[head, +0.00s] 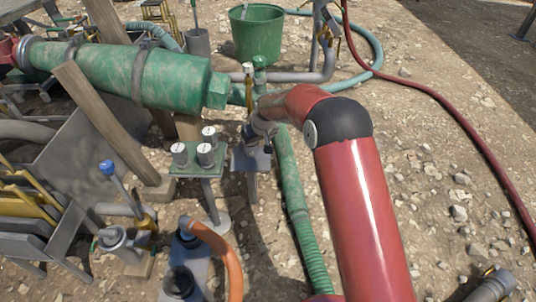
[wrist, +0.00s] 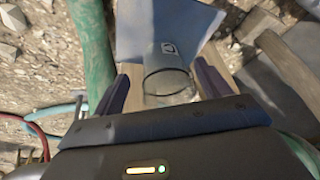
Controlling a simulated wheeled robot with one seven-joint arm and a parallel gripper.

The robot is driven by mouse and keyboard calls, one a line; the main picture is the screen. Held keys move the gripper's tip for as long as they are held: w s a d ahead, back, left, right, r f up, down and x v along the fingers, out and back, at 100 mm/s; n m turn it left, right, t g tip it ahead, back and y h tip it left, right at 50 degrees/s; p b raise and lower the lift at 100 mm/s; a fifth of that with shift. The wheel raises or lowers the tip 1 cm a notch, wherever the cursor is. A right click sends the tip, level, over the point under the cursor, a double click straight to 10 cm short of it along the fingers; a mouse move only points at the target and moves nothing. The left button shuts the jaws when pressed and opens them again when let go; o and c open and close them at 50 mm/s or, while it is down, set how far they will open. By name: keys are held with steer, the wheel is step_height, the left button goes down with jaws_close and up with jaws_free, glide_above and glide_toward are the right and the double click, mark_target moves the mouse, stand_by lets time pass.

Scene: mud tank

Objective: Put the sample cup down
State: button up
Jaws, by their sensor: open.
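The sample cup (wrist: 167,62) is a clear grey cylinder with a small white label, seen in the wrist view. My gripper (wrist: 162,86) is open, with one dark finger on each side of the cup. I cannot tell whether either finger touches it. A blue-grey plate (wrist: 150,28) shows right behind the cup, and the cup appears to stand on it. In the head view my gripper (head: 254,134) is just above a small blue-grey stand plate (head: 250,160). The cup is not clear there, hidden by the gripper and arm.
A green post-mounted panel (head: 196,172) with several white-capped cylinders stands close left of the gripper. A large green pipe (head: 130,75) lies behind, a green hose (head: 290,185) runs right of the stand, and a green bucket (head: 258,35) stands farther back. Stony ground at right is mostly clear.

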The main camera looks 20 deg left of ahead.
steer(key=s+d, duration=0.6)
steer(key=d, duration=0.1)
steer(key=shift+s+r, duration=0.1)
steer(key=s+d+r+m+t+h, duration=0.1)
steer(key=s+d+r, duration=0.2)
steer(key=d+r, duration=0.35)
steer(key=s+d+r+m, duration=0.2)
steer(key=s+d+r, duration=0.2)
steer(key=d+r, duration=0.25)
steer(key=s+d+r+m+t+h, duration=0.1)
steer(key=s+d+r, duration=0.2)
steer(key=d+r, duration=0.35)
steer(key=s+d+r+m, duration=0.2)
steer(key=s+d, duration=0.3)
steer(key=s, duration=0.4)
steer(key=s+d+r+m+h, duration=0.1)
steer(key=s+d+r+m, duration=0.1)
steer(key=s+d, duration=0.4)
steer(key=s, duration=0.4)
steer(key=shift+s+r+m+t, duration=0.2)
steer(key=shift+s+m+t, duration=0.1)
steer(key=shift+d, duration=0.1)
